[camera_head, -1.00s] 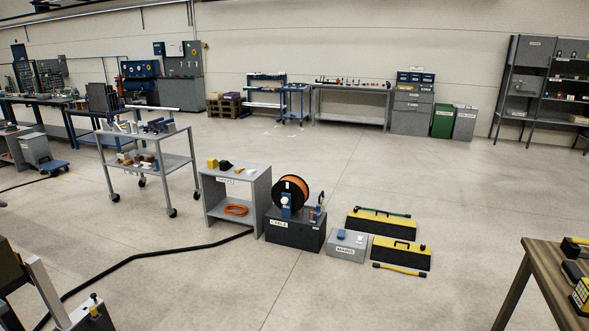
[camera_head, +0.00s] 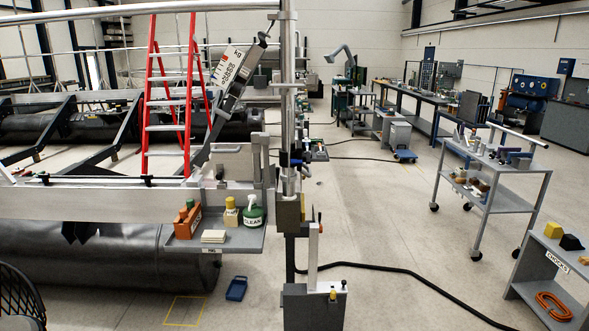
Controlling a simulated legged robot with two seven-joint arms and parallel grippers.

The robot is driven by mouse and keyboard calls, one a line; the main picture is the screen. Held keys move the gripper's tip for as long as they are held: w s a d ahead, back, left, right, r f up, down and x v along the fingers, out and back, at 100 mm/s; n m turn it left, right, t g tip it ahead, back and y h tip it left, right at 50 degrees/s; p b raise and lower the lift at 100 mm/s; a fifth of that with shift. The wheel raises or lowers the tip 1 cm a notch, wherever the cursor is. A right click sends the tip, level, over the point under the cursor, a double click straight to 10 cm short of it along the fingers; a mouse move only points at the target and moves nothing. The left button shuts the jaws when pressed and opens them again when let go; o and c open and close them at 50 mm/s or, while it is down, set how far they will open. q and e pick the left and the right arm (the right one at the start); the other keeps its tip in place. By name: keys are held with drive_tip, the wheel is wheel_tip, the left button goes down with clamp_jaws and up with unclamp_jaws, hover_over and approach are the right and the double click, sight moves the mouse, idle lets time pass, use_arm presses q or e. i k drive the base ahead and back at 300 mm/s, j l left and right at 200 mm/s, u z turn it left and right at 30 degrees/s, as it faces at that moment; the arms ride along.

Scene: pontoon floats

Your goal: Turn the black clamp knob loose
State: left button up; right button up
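A vertical metal post (camera_head: 288,95) stands in the middle of the view. A dark clamp-like fitting (camera_head: 290,159) with a blue part sits around the post at about mid-height. A small black-topped lever or knob (camera_head: 344,284) stands on the grey box (camera_head: 314,308) at the post's foot, beside a yellow one. I cannot tell which of these dark parts is the black clamp knob, or whether it is tight. Neither of my grippers is in view.
A tray (camera_head: 215,243) with bottles juts out beside the large dark float (camera_head: 110,262). A red ladder (camera_head: 154,90) stands behind. A black hose (camera_head: 400,272) crosses the floor. A wheeled cart (camera_head: 487,200) stands to the right, with open floor between.

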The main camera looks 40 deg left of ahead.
sight(307, 157)
drive_tip(key=i+l+u, duration=0.2)
drive_tip(key=u, duration=0.15)
drive_tip(key=i+l+u, duration=0.2)
drive_tip(key=l+u, duration=0.15)
drive_tip(key=i+l+u, duration=0.1)
drive_tip(key=l+u, duration=0.2)
drive_tip(key=l, duration=0.15)
drive_tip(key=i+l+u, duration=0.1)
drive_tip(key=l+u, duration=0.6)
drive_tip(key=l, duration=0.1)
